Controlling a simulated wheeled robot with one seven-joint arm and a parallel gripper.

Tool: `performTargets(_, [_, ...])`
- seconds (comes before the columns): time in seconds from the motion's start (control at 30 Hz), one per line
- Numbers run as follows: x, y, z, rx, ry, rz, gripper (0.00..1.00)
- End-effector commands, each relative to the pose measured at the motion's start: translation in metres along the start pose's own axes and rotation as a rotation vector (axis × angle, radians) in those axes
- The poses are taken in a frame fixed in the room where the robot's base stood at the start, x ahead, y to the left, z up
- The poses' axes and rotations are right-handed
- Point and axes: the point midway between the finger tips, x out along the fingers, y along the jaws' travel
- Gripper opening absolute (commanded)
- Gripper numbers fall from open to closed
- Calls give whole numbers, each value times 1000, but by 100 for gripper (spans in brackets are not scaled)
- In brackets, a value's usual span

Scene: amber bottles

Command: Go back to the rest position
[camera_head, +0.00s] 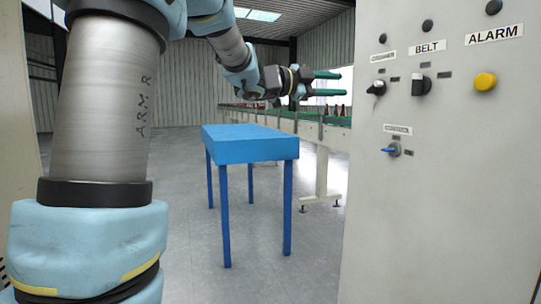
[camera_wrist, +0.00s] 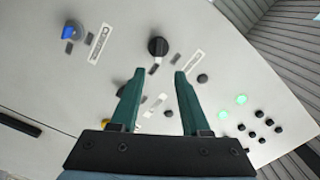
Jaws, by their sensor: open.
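In the wrist view my gripper (camera_wrist: 156,80) points at the panel face, with a gap between the fingertips. The panel carries a blue switch (camera_head: 393,149), a black knob labelled BELT (camera_head: 421,84), another black knob (camera_head: 377,88) and a yellow ALARM button (camera_head: 485,81). Two green lights (camera_wrist: 232,106) are lit in the wrist view.
The grey floor left of the table is clear. The panel is a close obstacle on the right.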

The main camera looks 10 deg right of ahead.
Motion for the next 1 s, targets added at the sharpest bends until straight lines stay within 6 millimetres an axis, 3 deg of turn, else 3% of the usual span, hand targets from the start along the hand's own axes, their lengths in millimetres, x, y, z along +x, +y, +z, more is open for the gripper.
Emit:
performTargets(0.13, [-25, -7, 48, -135, -207, -110, 46])
performTargets(0.27, [-78, 8, 116, -352, -517, -238, 46])
performTargets(0.4, [-152, 56, 169, -604, -841, -328, 46])
performTargets(0.5, [-205, 104, 186, -789, -1053, -364, 46])
performTargets(0.63, [-269, 174, 184, -1039, -1307, -380, 46])
performTargets(0.8, [-329, 262, 145, -1359, -1576, -359, 46])
performTargets(0.9, [-349, 299, 118, -1509, -1680, -335, 46])
performTargets(1.0, [-358, 321, 98, -1609, -1741, -315, 46])
